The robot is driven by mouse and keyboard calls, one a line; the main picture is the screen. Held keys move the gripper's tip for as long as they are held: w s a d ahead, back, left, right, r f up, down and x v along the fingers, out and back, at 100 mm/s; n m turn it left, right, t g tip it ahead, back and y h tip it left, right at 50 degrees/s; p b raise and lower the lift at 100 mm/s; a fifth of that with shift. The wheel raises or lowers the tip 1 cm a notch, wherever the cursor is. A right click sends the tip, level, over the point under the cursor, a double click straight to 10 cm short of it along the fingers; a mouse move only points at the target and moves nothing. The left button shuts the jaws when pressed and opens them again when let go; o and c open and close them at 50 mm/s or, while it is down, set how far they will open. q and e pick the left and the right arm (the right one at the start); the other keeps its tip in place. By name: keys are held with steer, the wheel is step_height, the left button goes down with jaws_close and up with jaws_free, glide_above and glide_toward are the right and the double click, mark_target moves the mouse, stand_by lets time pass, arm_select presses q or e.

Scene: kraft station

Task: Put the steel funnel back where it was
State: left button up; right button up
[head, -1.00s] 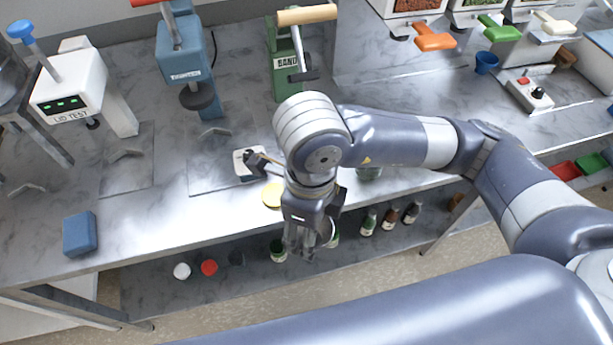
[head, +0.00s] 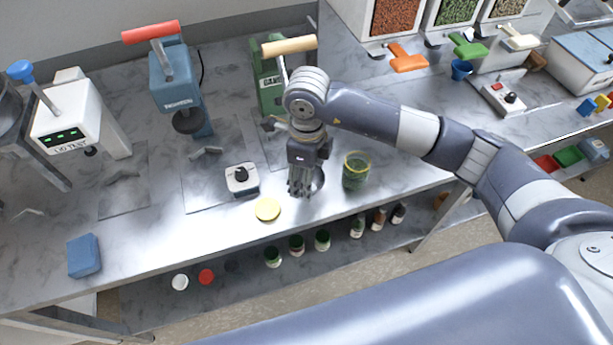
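My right gripper (head: 300,191) points down over the front part of the steel table, between a yellow lid and a glass jar with green contents (head: 356,172). A grey, rounded metal shape (head: 318,180) shows just to the right of its fingers. It may be the steel funnel, but the fingers partly cover it. I cannot tell whether the fingers hold it or are beside it. The fingers look close together, but their grip is unclear. My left gripper is not in view.
A green press (head: 268,85) stands behind. A blue block (head: 84,256) is at the front left. Several small jars stand on the lower shelf.

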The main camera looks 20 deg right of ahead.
steer(key=shift+f+p, duration=0.35)
steer(key=shift+f, duration=0.6)
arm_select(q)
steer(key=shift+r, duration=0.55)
arm_select(e)
steer(key=shift+f, duration=0.1)
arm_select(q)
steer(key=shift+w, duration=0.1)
arm_select(e)
steer(key=shift+f+b, duration=0.2)
steer(key=shift+b, duration=0.15)
steer(key=o, duration=1.1)
steer(key=shift+r, duration=0.1)
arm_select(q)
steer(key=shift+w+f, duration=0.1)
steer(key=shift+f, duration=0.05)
